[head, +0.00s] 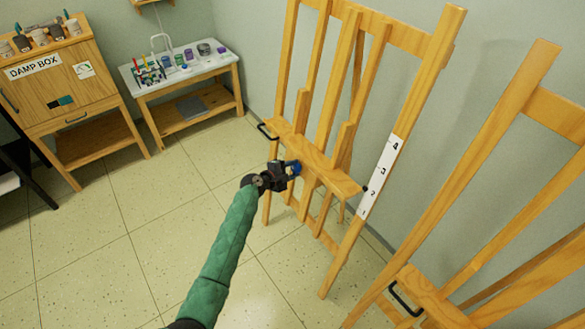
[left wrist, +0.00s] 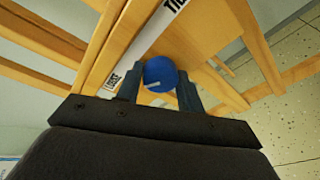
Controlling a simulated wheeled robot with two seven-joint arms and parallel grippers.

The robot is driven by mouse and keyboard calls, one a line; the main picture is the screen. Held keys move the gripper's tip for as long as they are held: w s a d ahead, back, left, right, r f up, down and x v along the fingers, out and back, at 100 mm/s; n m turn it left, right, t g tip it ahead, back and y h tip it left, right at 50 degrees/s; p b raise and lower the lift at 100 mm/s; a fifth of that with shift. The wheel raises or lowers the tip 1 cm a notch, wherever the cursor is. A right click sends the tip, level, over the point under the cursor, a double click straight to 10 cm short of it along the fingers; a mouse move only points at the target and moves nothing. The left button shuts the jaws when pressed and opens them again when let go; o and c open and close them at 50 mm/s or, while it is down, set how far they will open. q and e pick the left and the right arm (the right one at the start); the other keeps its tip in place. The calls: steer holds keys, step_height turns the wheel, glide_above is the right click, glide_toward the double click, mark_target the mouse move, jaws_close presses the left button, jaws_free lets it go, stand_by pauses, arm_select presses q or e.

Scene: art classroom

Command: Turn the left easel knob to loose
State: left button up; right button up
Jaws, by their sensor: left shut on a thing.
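The left easel (head: 318,158) is light wood and stands against the wall. Its blue round knob (left wrist: 160,72) sits between the two fingers of my left gripper (left wrist: 158,92), which is shut on it. A short pale mark on the knob's face points to the left in the left wrist view. A white label strip (left wrist: 137,45) behind it has lettering at both ends, partly hidden; the lower end seems to read LOOSE. In the head view my left gripper (head: 286,174) reaches the easel's ledge, with a bit of the blue knob (head: 297,167) showing. My right gripper is out of view.
A second easel (head: 515,95) stands close at the right. A number strip (head: 380,177) is on the left easel's right leg. A damp box cabinet (head: 60,85) and a paint table (head: 190,95) stand at the back left. The floor on the left is clear.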

arm_select(q)
steer(key=shift+w+r, duration=0.1)
stand_by(0.3)
steer(key=o, duration=1)
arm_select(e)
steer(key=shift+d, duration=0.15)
arm_select(q)
steer(key=shift+s+a, duration=0.2)
steer(key=shift+b+v, duration=1.1)
steer(key=shift+v, duration=2.55)
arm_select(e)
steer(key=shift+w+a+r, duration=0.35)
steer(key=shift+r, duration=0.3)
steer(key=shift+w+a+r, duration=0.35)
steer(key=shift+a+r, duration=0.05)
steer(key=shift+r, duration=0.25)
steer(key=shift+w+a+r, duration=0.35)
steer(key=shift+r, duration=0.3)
